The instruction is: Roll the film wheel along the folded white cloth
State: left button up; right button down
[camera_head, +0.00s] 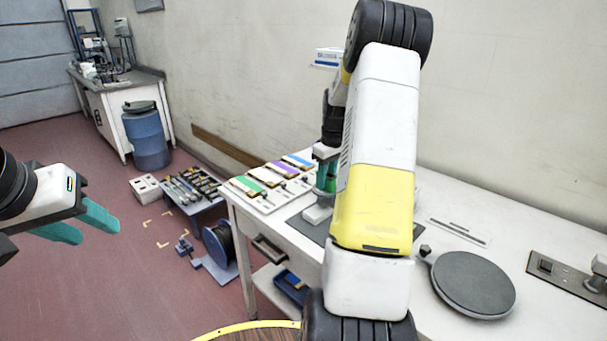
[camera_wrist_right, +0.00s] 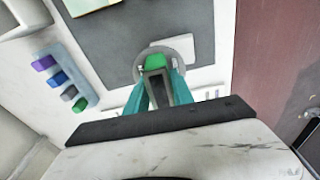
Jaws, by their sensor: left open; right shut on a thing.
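My right gripper (camera_head: 326,178) is over the grey mat on the white table, partly hidden by my right arm. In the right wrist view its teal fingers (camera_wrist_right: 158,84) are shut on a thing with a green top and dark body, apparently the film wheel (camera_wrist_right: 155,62). A round grey disc shape shows around its far end; whether it is part of the wheel is unclear. A pale rectangle, likely the folded white cloth (camera_wrist_right: 174,47), lies on the mat just beyond the wheel. Contact between them cannot be told. My left gripper (camera_head: 100,232) is open and empty over the floor.
The grey mat (camera_wrist_right: 112,50) lies on the table. A board with coloured pieces (camera_head: 262,190) is at the table's left end. A round dark plate (camera_head: 473,283) stands to the right.

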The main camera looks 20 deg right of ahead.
jog(key=shift+r, duration=3.5)
